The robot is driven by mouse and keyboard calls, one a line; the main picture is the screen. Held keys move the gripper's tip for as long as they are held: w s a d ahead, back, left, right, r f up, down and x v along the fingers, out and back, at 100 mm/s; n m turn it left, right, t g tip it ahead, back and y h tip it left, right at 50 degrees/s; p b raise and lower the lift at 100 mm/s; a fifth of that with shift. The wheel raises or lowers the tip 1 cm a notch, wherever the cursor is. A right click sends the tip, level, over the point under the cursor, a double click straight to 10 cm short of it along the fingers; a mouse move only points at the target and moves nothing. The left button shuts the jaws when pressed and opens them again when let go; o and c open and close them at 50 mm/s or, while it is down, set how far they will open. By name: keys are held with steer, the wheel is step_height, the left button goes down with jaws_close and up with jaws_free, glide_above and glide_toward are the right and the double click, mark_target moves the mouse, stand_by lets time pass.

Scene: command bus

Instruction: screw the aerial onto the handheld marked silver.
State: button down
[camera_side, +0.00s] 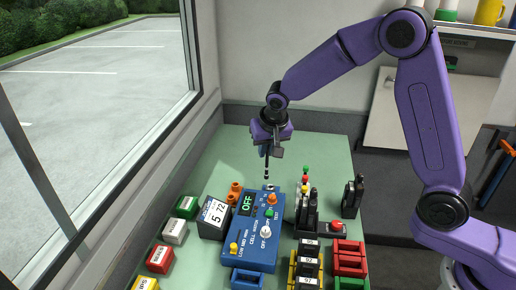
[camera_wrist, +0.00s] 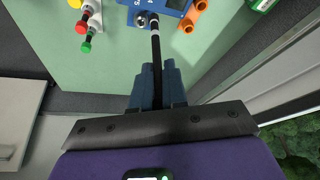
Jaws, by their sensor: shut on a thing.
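My gripper (camera_side: 267,148) is shut on a thin black aerial (camera_side: 267,168) with a pale band near its lower end. The aerial hangs roughly upright over the far end of the blue control box. In the wrist view my fingers (camera_wrist: 157,82) grip the aerial (camera_wrist: 156,48), whose tip appears beside a round metal socket (camera_wrist: 141,20) on the box; I cannot tell if they touch. A black handheld (camera_side: 352,196) stands at the right of the mat. Other black handhelds (camera_side: 306,210) stand in a rack left of it. No silver marking is readable on any.
The blue box (camera_side: 257,232) shows OFF and has knobs and a switch. A label printer-like block (camera_side: 214,217), orange fittings (camera_side: 235,192), coloured boxes (camera_side: 160,259) and red trays (camera_side: 349,262) crowd the near mat. The far green mat (camera_side: 235,152) is clear.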

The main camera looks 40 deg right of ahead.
steer(key=s+d+r, duration=0.1)
steer(key=s+d, duration=0.1)
steer(key=s, duration=0.5)
steer(key=s+d, duration=0.2)
steer(key=s, duration=0.6)
steer(key=shift+r, duration=0.35)
steer(key=shift+f, duration=0.55)
stand_by(2.7)
steer(key=c, duration=0.8)
jaws_free()
steer(key=shift+o, duration=0.2)
